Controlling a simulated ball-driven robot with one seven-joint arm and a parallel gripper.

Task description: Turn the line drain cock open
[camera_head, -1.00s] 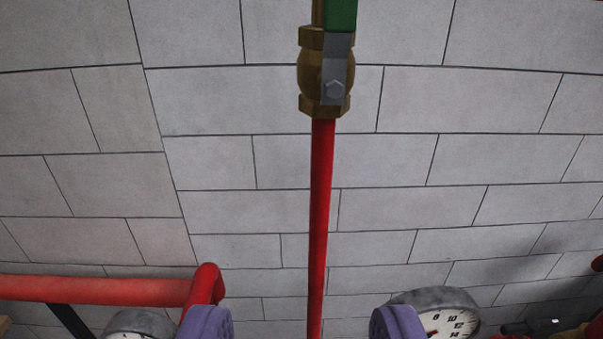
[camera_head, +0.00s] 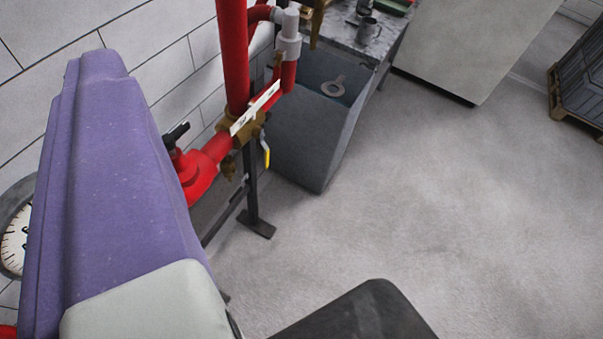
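A small yellow lever (camera_head: 265,152) hangs down beside a brass fitting (camera_head: 243,127) on the red pipework. It looks like a cock handle, but I cannot tell for sure that it is the line drain cock. A white tag strip (camera_head: 256,107) with dark marks lies across the brass fitting. A second small brass piece (camera_head: 228,167) hangs under the pipe. A large purple part of mine fills the left side, with pale grey and black parts below it. I cannot make out fingertips, and nothing of mine visibly touches the lever.
A thick red vertical pipe (camera_head: 233,55) joins a red elbow (camera_head: 205,165) with a black handle (camera_head: 176,135). A dark grey bin (camera_head: 300,150) stands behind, near a bench (camera_head: 385,45). A pressure gauge (camera_head: 14,235) is at far left.

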